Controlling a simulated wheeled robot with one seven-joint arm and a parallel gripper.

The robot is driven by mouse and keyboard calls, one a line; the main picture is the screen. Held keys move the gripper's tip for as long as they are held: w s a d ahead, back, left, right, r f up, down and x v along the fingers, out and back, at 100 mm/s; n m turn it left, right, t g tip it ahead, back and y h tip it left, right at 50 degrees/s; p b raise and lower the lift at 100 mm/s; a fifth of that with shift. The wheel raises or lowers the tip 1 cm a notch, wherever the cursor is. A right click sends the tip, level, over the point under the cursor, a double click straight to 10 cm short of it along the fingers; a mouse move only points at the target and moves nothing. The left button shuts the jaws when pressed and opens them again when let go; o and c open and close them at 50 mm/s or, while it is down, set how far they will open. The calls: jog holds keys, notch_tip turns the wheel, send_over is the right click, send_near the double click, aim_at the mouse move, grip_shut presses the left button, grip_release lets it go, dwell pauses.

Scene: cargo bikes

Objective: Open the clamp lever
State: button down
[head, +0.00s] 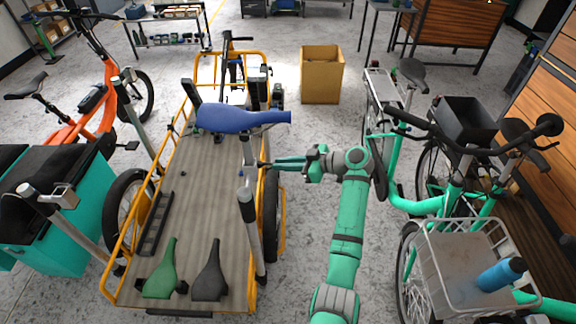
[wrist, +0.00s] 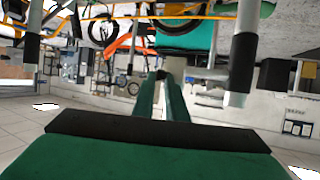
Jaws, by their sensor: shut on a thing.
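My gripper (head: 265,165) reaches in from the right, level with the seat post (head: 248,170) under a blue saddle (head: 235,118). Its two green fingers are close together, and their tips are beside the post. The clamp lever (head: 262,165) is a small dark piece at the fingertips, mostly hidden by them; its exact angle cannot be told. In the wrist view my gripper (wrist: 165,75) shows both green fingers nearly together, with a small dark bit between the tips. The saddle is above my fingers.
The yellow-framed cargo bike's wooden deck (head: 200,190) holds a green saddle (head: 160,272) and a black saddle (head: 210,272). A teal bike with a white basket (head: 435,265) stands close on the right. A cardboard box (head: 322,85) stands behind on open floor.

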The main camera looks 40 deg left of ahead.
jog(key=shift+a+f+g, duration=0.15)
jog(key=shift+f+g, duration=0.15)
jog(key=c, duration=1.8)
grip_release()
jog(key=shift+s, duration=0.1)
jog(key=shift+c, duration=0.2)
jog(key=shift+r, duration=0.15)
jog(key=v, duration=1)
jog(key=shift+w+d+r, duration=0.2)
jog(key=shift+d+r, duration=0.05)
jog(key=shift+d, duration=0.05)
